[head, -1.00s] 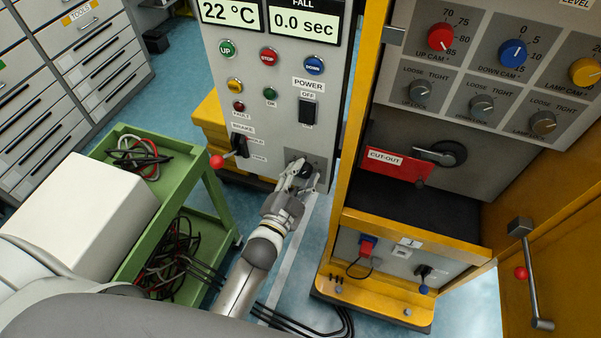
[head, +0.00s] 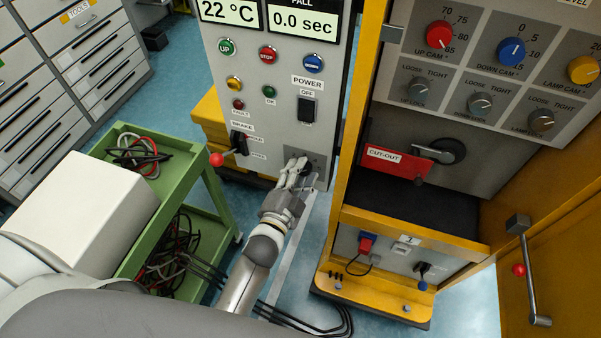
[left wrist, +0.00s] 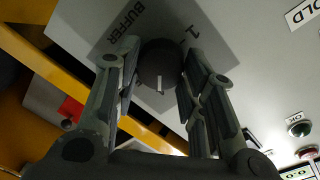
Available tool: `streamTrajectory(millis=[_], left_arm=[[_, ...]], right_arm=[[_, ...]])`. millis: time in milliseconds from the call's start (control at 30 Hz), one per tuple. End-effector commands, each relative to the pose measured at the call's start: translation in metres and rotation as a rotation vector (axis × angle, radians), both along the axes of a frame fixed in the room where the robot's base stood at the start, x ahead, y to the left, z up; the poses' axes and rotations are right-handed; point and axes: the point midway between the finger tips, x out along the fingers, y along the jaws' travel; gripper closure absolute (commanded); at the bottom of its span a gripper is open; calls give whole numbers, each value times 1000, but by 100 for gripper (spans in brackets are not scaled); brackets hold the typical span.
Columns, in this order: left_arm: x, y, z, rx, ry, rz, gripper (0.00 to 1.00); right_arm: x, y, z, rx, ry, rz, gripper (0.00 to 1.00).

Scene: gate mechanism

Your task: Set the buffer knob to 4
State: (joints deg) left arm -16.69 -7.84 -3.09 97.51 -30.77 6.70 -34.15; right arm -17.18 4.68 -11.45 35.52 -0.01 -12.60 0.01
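The dark round buffer knob (left wrist: 160,62) sits on a grey plate marked "BUFFER" (left wrist: 124,24) in the left wrist view. A digit that looks like 1 shows beside it, and a short white mark is on the knob's lower part. The other digits are hidden. My left gripper (left wrist: 160,70) has one finger on each side of the knob, seemingly touching it. In the head view, my left gripper (head: 299,174) is at the small plate (head: 319,160) low on the grey panel, and its fingers mostly hide the knob. My right gripper is not in view.
The brake lever with a red ball (head: 216,160) sticks out left of my gripper. A green cart (head: 185,185) with cables stands to the left. The yellow cabinet (head: 348,190) with a red cut-out handle (head: 395,162) stands close on the right.

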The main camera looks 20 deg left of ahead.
Motion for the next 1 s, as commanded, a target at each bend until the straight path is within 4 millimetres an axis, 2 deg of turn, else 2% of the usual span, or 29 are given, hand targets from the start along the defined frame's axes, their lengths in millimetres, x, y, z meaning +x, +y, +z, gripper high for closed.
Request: streamTrajectory(millis=[33,133,167,567,667,1000], left_arm=[[0,0,0,0,1,-1,55],[0,0,0,-1,1,-1,42],[0,0,0,-1,1,-1,41],[-6,1,0,-1,1,0,41],[-18,1,-1,-1,3,1,41],[-83,6,2,-2,4,0,41]], right_arm=[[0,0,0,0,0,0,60],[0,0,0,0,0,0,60],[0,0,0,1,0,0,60],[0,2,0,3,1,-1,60],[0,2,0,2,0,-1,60],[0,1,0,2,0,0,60]])
